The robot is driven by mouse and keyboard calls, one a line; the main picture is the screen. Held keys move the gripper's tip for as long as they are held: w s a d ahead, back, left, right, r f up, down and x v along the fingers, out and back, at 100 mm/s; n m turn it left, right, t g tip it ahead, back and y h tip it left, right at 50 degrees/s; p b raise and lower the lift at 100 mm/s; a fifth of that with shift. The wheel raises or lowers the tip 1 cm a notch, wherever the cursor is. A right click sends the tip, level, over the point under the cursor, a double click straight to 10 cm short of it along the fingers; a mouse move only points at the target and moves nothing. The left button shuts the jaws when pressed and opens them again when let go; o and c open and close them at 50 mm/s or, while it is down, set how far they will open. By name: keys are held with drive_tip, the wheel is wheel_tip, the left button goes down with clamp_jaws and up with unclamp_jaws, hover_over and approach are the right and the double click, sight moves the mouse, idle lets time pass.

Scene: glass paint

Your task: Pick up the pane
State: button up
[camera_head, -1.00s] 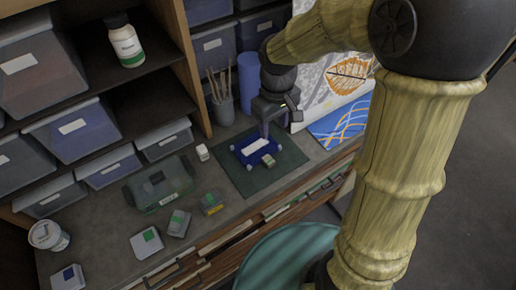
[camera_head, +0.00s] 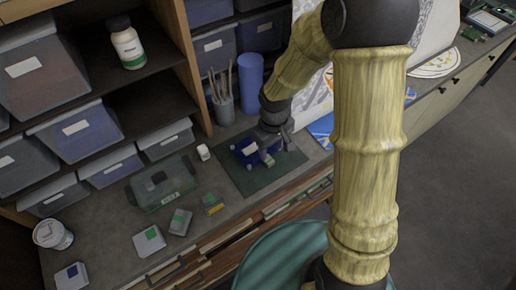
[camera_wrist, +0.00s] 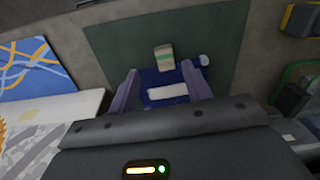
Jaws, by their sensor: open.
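The pane appears to be the flat blue square (camera_head: 240,146) with a white label, lying on the dark green mat (camera_head: 283,173) on the workbench. It also shows in the wrist view (camera_wrist: 158,79), with a pale bumper at one corner. My gripper (camera_wrist: 160,86) is open and points down over it, one finger towards each side of the label. In the head view my gripper (camera_head: 268,150) covers much of the pane. I cannot tell whether the fingers touch it. A small block with a green band (camera_wrist: 164,58) is at the pane's edge.
A brush cup (camera_head: 222,104) and blue cylinder (camera_head: 250,82) stand behind the mat. A clear green-tinted box (camera_head: 163,186) and several small boxes are to the left. A wave-patterned panel (camera_wrist: 38,68) lies close by. The bench's front edge is near the mat.

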sight(269, 160)
drive_tip(key=shift+s+a+f+p, duration=0.15)
drive_tip(key=shift+f+p, duration=0.25)
drive_tip(key=shift+f, duration=0.9)
drive_tip(key=shift+s+a+f+p, duration=0.1)
drive_tip(key=shift+a+f+p, duration=0.2)
drive_tip(key=shift+f, duration=0.95)
drive_tip(key=shift+d, duration=0.1)
drive_tip(key=shift+w, duration=0.1)
clamp_jaws()
